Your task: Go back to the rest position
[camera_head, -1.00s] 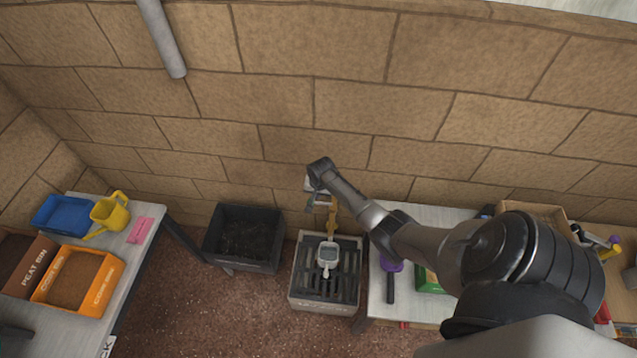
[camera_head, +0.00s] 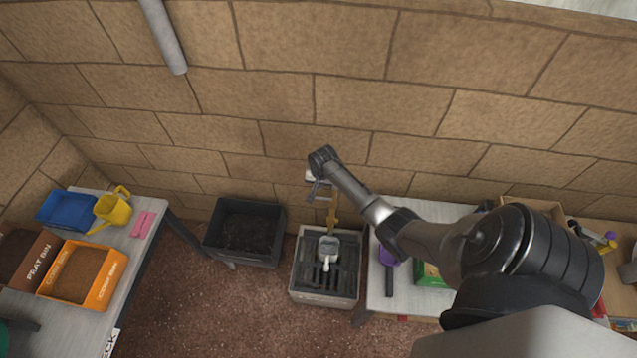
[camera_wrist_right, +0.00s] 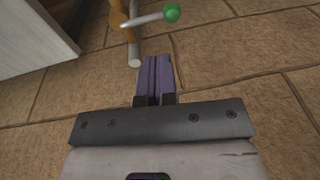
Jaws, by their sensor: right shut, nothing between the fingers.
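My right gripper (camera_wrist_right: 155,75) is shut and empty in the right wrist view, with its two purple fingers together in front of the block wall. In the head view my right arm reaches from the lower right to the wall, and the gripper (camera_head: 314,189) at its far end is small and partly hidden by the wrist. My left gripper is not in view.
An orange-brown post with a green-tipped lever (camera_wrist_right: 172,13) stands close to the gripper. A black bin (camera_head: 283,238) is left of the crate. Tables with bins and tools stand at both sides.

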